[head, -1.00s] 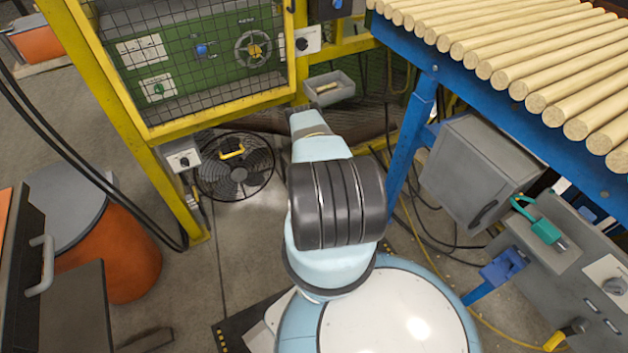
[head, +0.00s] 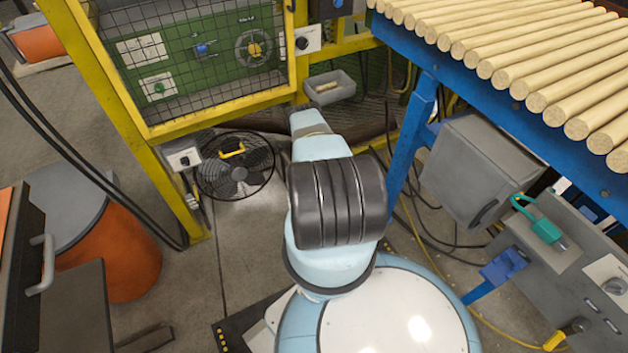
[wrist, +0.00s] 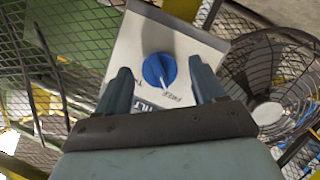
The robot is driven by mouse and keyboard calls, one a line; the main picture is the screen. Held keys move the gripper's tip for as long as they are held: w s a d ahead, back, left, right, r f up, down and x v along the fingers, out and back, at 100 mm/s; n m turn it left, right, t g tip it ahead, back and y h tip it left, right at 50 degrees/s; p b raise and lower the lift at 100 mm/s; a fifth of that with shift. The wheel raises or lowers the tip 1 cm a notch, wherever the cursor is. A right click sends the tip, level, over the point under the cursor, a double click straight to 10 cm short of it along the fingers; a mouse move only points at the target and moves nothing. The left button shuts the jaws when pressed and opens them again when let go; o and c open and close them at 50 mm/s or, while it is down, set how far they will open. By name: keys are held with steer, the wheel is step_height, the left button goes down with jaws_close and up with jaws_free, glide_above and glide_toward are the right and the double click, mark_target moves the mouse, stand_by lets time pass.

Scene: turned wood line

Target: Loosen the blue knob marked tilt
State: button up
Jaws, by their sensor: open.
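In the wrist view a round blue knob (wrist: 159,70) sits on a pale plate (wrist: 205,48). A white pointer line on it runs toward the lower right, near small lettering too small to read. Part of the word TILT shows at the plate's lower edge. My gripper (wrist: 160,82) is open, one finger on each side of the knob with gaps between; whether the fingers reach its depth I cannot tell. In the head view my arm's links hide the gripper, and I cannot pick out this knob there.
A round fan (wrist: 270,95) is right of the plate, wire mesh (wrist: 75,35) left. In the head view a yellow-framed guard (head: 135,110) fronts a green panel with another blue knob (head: 201,49). A blue rack (head: 408,140) of wooden rods stands right.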

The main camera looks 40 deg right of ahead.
steer(key=v, duration=1.3)
steer(key=shift+s+a, duration=0.15)
steer(key=shift+s, duration=0.05)
